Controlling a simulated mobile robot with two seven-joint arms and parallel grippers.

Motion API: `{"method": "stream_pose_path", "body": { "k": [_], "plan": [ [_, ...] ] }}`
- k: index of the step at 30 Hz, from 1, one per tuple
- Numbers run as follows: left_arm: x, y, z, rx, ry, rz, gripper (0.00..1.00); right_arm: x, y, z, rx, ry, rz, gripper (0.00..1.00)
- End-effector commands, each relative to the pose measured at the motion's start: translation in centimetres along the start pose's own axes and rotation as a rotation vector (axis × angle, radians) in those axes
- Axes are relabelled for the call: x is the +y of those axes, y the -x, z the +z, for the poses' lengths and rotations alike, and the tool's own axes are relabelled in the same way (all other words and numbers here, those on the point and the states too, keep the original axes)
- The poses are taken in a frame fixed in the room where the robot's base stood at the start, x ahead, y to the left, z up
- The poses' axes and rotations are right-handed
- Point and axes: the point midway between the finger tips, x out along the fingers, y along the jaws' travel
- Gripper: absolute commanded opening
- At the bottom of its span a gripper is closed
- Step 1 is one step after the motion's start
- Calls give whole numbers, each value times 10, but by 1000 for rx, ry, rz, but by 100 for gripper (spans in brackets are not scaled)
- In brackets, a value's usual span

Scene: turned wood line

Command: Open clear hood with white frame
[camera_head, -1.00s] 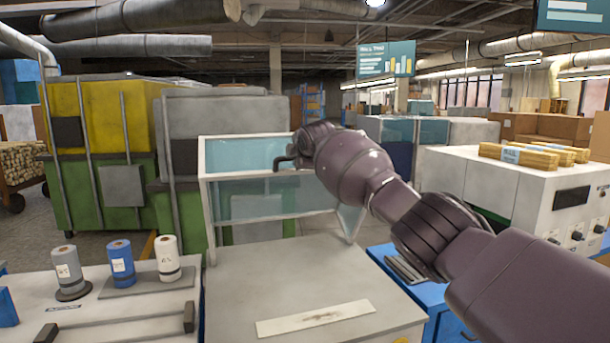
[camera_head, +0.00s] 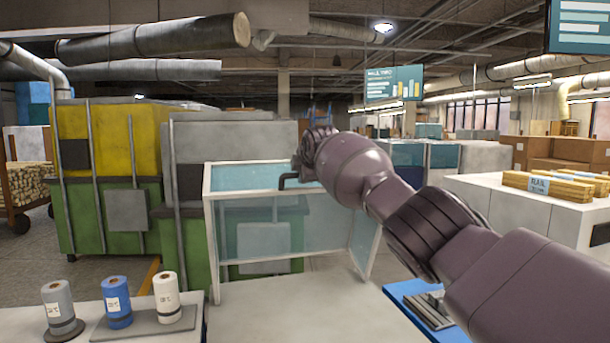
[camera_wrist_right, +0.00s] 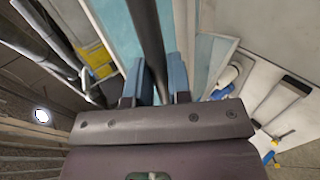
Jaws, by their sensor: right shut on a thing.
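The clear hood with a white frame (camera_head: 209,235) stands on a light worktop in the head view, with blue-tinted see-through panes. Its dark bar handle (camera_head: 286,182) shows at the upper front edge, partly covered by my right gripper (camera_head: 303,167). In the right wrist view, my right gripper's blue-grey fingers (camera_wrist_right: 158,80) are shut on the dark handle bar (camera_wrist_right: 150,35), one on each side. My forearm hides the hood's upper right part. I cannot tell how far the hood is raised. My left gripper is not in view.
Grey, blue and white spools (camera_head: 117,302) stand on the neighbouring bench at left. Yellow-green and grey bins (camera_head: 100,150) are behind the hood. A white cabinet (camera_head: 490,200) carrying wood strips (camera_head: 555,185) is at right. The worktop (camera_head: 300,310) in front of the hood is clear.

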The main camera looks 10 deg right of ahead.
Motion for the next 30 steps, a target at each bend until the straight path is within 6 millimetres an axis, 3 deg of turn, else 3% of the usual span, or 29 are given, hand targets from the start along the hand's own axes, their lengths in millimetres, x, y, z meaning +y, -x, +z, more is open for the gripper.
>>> {"method": "stream_pose_path", "body": {
  "k": [4,5,9,20,30],
  "plan": [
    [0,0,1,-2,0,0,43,-1,-1,0,-1,5,-3,0],
    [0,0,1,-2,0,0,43,-1,-1,0,-1,5,-3,23],
    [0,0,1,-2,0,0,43,-1,-1,0,-1,3,-2,44],
    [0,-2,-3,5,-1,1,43,0,1,0,0,0,-1,44],
    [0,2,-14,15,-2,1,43,2,18,0,2,1,0,44]
  ]
}}
